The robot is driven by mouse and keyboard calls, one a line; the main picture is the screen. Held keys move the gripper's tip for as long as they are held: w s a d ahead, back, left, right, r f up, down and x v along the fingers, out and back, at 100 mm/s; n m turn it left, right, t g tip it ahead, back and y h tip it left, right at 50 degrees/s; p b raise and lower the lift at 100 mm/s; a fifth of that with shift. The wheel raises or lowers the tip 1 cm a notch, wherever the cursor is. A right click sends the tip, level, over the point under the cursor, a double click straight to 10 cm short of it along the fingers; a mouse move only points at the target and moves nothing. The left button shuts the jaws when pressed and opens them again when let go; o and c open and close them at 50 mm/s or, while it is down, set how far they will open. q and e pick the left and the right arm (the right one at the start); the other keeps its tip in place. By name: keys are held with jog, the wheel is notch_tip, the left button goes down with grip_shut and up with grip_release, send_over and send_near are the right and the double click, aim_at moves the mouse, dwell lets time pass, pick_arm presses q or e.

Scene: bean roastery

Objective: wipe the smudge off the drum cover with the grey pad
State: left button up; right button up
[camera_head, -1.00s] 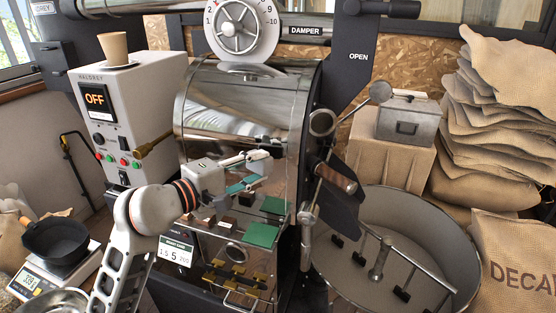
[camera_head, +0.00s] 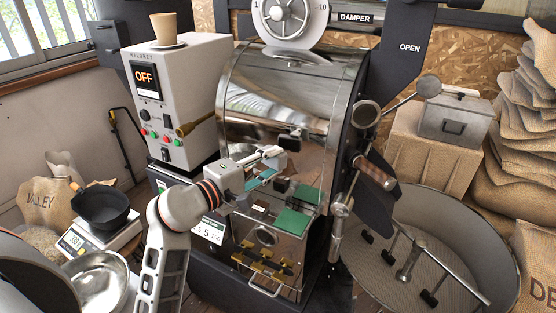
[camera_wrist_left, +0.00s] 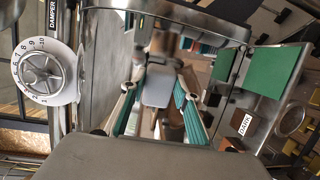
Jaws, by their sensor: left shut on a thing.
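The drum cover (camera_head: 262,98) is a curved, polished steel shell on the roaster front, full of reflections. My left gripper (camera_head: 268,165) is in front of its lower part, with its fingers pointing at it. It is shut on the light grey pad (camera_head: 276,157), a small block at the fingertips. In the left wrist view the pad (camera_wrist_left: 156,90) sits between two teal-lined fingers, before shiny metal. I cannot tell whether the pad touches the cover. I cannot pick out the smudge for certain; dark patches on the cover may be reflections. My right gripper is out of view.
A green square (camera_head: 293,222) lies below the gripper. A wooden-handled lever (camera_head: 375,172) sticks out right of the drum, above the round cooling tray (camera_head: 460,225). The control box (camera_head: 190,100) with a cup (camera_head: 165,28) stands left. A scale (camera_head: 85,240) holds a black pan (camera_head: 103,208).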

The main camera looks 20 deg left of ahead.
pick_arm(q)
jog(key=s+a+f+n+t+y, duration=0.25)
jog(key=s+a+f+y, duration=0.2)
jog(key=a+f, duration=0.4)
jog(key=shift+n+g, duration=0.25)
jog(key=shift+n, duration=0.1)
jog(key=shift+w+a+r, duration=0.2)
jog(key=shift+w+a, duration=0.05)
jog(key=shift+w, duration=0.85)
jog(key=shift+w+a+r, duration=0.2)
jog(key=shift+w, duration=0.95)
jog(key=shift+w+a+r, duration=0.2)
jog(key=shift+w+a, duration=0.05)
jog(key=shift+w, duration=0.85)
jog(key=shift+w+d, duration=0.1)
jog(key=shift+w, duration=0.85)
jog(key=shift+d+p, duration=0.1)
jog(key=shift+p, duration=0.2)
